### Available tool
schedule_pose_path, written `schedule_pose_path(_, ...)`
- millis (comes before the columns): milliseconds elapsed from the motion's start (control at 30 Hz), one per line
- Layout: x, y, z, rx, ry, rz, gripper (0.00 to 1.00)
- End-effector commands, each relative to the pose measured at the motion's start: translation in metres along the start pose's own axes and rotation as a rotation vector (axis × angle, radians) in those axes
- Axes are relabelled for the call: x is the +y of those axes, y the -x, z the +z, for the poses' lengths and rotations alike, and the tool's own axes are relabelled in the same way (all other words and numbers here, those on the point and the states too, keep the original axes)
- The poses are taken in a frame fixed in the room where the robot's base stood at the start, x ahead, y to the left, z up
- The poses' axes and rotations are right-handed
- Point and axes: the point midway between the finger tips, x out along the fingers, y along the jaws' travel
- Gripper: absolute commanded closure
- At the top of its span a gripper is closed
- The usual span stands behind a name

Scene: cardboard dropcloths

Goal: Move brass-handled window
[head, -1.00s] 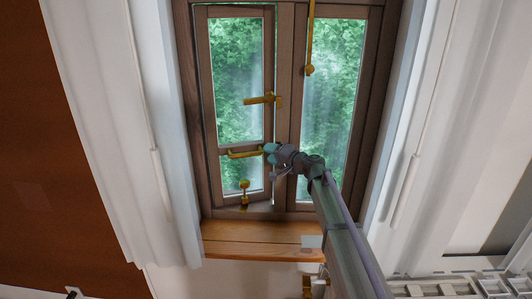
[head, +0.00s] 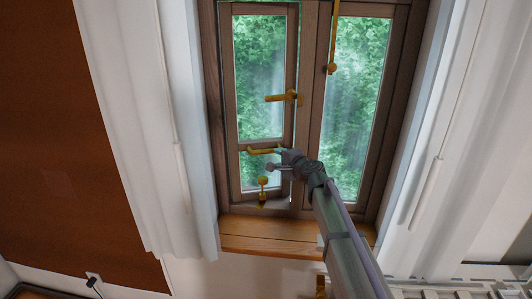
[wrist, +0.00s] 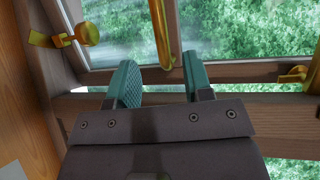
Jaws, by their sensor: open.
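The brown wooden window's left sash (head: 228,120) carries a brass lower handle (head: 264,151) on its crossbar and a brass catch (head: 283,97) above it. My gripper (head: 284,157) is at the right end of the lower handle in the head view. In the wrist view my gripper (wrist: 160,78) has its two teal fingers apart. The handle's bar (wrist: 161,32) ends in line with the gap, just beyond the fingertips. I cannot tell whether they touch. A brass knobbed stay (head: 262,183) is near the sash bottom.
The right pane (head: 350,110) has a long brass bolt (head: 333,45) at its top. A wooden sill (head: 262,240) runs below. My arm crosses the lower right of the window.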

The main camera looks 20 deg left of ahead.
Motion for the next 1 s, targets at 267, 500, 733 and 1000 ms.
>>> schedule_pose_path(267, 0.002, -0.06, -0.002, -0.001, 0.002, 0.0, 0.54)
schedule_pose_path(500, 0.001, -0.1, -0.001, 0.001, 0.002, -0.002, 0.54)
schedule_pose_path(733, 0.0, -0.102, 0.0, 0.001, 0.002, -0.002, 0.54)
schedule_pose_path(1000, 0.0, -0.101, 0.0, 0.001, 0.002, -0.002, 0.78)
